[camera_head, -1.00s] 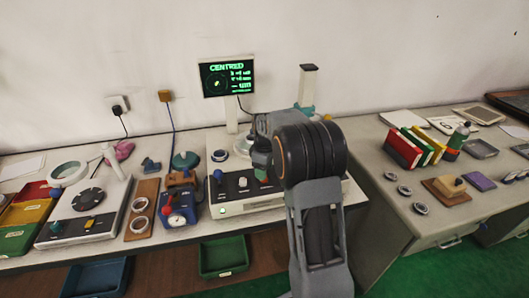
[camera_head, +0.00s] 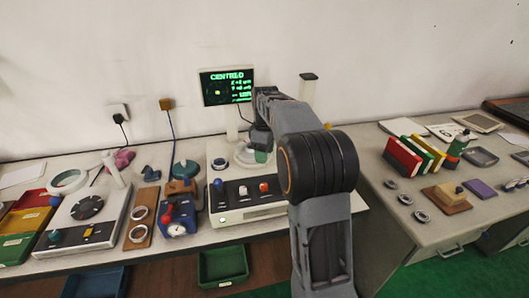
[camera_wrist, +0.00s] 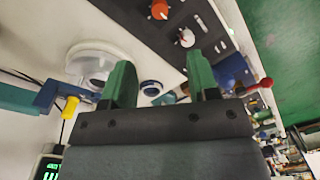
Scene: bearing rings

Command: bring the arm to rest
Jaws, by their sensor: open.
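My gripper (camera_wrist: 160,85) shows in the wrist view with its two green fingers apart and nothing between them. In the head view my arm reaches up and to the left, and its end (camera_head: 261,148) hangs in front of the round white stage of the measuring machine (camera_head: 245,213). The stage also shows in the wrist view as a pale round part (camera_wrist: 98,58), beside the fingers. My forearm hides part of the machine in the head view.
A screen (camera_head: 227,86) reading "CENTRED" stands behind the machine, with a column (camera_head: 308,90) to its right. A blue device (camera_head: 178,220) and a board with rings (camera_head: 141,218) lie left. The right bench holds coloured books (camera_head: 403,158) and loose rings (camera_head: 405,199).

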